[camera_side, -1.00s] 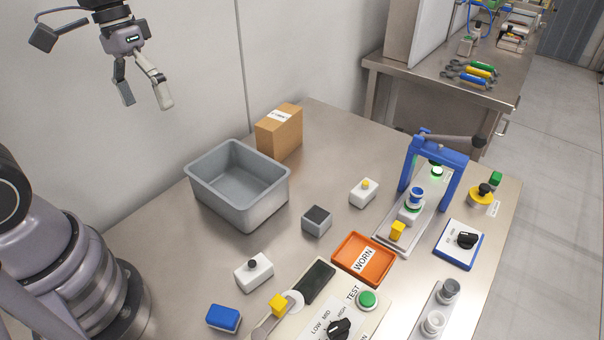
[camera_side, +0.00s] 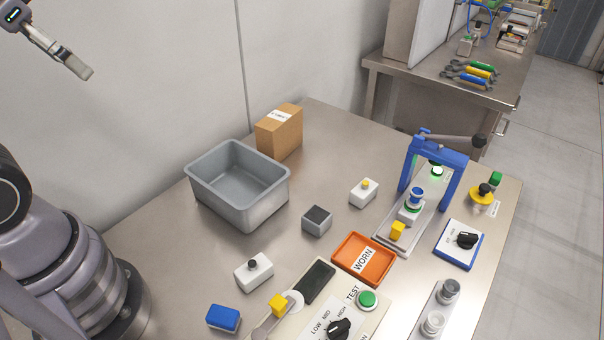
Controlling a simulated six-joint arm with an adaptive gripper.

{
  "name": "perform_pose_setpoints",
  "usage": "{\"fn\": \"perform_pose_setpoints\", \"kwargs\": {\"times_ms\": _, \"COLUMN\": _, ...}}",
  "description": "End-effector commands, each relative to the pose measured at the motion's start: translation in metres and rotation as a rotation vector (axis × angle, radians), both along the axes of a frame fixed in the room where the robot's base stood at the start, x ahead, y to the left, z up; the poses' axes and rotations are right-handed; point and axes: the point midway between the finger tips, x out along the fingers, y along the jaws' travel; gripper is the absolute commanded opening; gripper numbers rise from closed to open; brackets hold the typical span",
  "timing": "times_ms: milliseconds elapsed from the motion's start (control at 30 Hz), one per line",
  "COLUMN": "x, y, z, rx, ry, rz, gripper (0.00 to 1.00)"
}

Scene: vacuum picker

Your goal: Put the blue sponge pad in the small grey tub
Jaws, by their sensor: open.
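A blue pad-like block (camera_side: 223,318), which looks like the blue sponge pad, lies at the front left of the steel table. A large open grey tub (camera_side: 262,213) stands at the back left of the table and looks empty. A much smaller grey box (camera_side: 316,227) with a dark top sits to its right; I cannot tell whether it is hollow. My gripper (camera_side: 62,52) is high at the top left, far above the table and away from these things. It is open with nothing seen in it; only one finger shows, the rest is cut off by the frame.
A cardboard box (camera_side: 283,135) stands behind the grey tub. An orange WORN tray (camera_side: 341,264), a control panel (camera_side: 303,318), white knobbed blocks and a blue-framed fixture (camera_side: 450,180) fill the right and front.

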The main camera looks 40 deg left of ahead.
Motion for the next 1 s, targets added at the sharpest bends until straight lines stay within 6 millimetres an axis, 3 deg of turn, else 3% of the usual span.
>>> {"fn": "perform_pose_setpoints", "kwargs": {"times_ms": 133, "x": 0.040, "y": 0.018, "z": -0.005, "rx": 0.198, "ry": -0.004, "rz": -0.108, "gripper": 0.89}}
{"fn": "perform_pose_setpoints", "kwargs": {"times_ms": 267, "x": 0.103, "y": 0.020, "z": -0.014, "rx": 0.458, "ry": -0.041, "rz": -0.365, "gripper": 0.89}}
{"fn": "perform_pose_setpoints", "kwargs": {"times_ms": 400, "x": 0.167, "y": -0.019, "z": -0.042, "rx": 0.661, "ry": -0.097, "rz": -0.776, "gripper": 0.89}}
{"fn": "perform_pose_setpoints", "kwargs": {"times_ms": 533, "x": 0.195, "y": -0.082, "z": -0.093, "rx": 0.728, "ry": -0.133, "rz": -1.237, "gripper": 0.89}}
{"fn": "perform_pose_setpoints", "kwargs": {"times_ms": 633, "x": 0.186, "y": -0.132, "z": -0.146, "rx": 0.691, "ry": -0.136, "rz": -1.627, "gripper": 0.89}}
{"fn": "perform_pose_setpoints", "kwargs": {"times_ms": 733, "x": 0.153, "y": -0.170, "z": -0.200, "rx": 0.577, "ry": -0.108, "rz": -2.009, "gripper": 0.89}}
{"fn": "perform_pose_setpoints", "kwargs": {"times_ms": 800, "x": 0.122, "y": -0.183, "z": -0.230, "rx": 0.468, "ry": -0.071, "rz": -2.238, "gripper": 0.89}}
{"fn": "perform_pose_setpoints", "kwargs": {"times_ms": 900, "x": 0.082, "y": -0.187, "z": -0.260, "rx": 0.310, "ry": -0.008, "rz": -2.489, "gripper": 0.89}}
{"fn": "perform_pose_setpoints", "kwargs": {"times_ms": 1000, "x": 0.056, "y": -0.184, "z": -0.275, "rx": 0.194, "ry": 0.045, "rz": -2.641, "gripper": 0.89}}
